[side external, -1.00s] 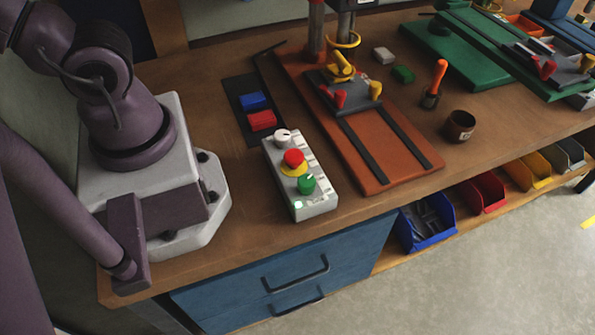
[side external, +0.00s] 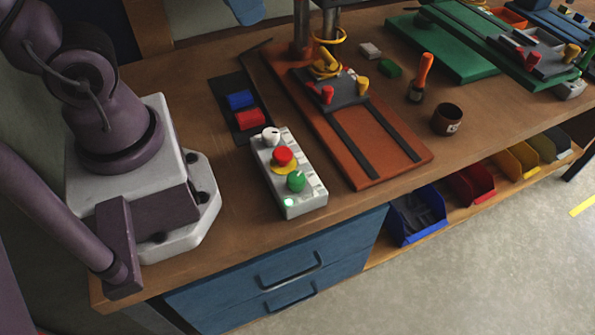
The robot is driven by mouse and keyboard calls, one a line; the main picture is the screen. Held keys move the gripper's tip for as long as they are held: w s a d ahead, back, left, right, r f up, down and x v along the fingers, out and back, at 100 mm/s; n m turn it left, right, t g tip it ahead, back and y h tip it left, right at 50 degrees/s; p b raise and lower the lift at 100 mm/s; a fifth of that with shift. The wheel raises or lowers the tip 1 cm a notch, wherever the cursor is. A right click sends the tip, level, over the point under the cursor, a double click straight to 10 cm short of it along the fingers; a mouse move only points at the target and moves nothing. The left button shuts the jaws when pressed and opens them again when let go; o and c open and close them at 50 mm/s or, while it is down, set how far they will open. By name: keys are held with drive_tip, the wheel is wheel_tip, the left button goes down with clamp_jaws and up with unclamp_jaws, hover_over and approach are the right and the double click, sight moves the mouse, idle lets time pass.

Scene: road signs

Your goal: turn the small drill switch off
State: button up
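A light grey control box (side external: 302,207) stands on the bench in front of my base. It carries a white knob (side external: 271,136) at the far end, a red mushroom button (side external: 283,155) on a yellow ring, a green knob (side external: 296,181), and a lit green lamp (side external: 289,202) at the near end. Beside it is a drill stand with an orange-brown base (side external: 398,160) and a metal column (side external: 303,35); its upper part is out of frame. I cannot tell which switch serves which drill. My gripper is out of view.
Blue (side external: 241,100) and red (side external: 250,119) blocks lie on a dark mat behind the box. A second drill base, green (side external: 470,70), stands at the back right. An orange-handled tool (side external: 424,70) and brown cup (side external: 447,119) stand right. A blue part (side external: 245,10) shows at the top edge.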

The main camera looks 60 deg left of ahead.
drive_tip(key=w+d+f+g, duration=0.3)
drive_tip(key=w+f+g, duration=0.3)
drive_tip(key=f, duration=0.4)
drive_tip(key=n+g+h, duration=0.2)
drive_tip(key=n, duration=0.1)
approach(297, 176)
drive_tip(key=x, duration=0.9)
drive_tip(key=shift+s+d+f, duration=0.1)
drive_tip(key=shift+f, duration=0.1)
drive_tip(key=c, duration=0.6)
drive_tip(key=shift+c, duration=0.2)
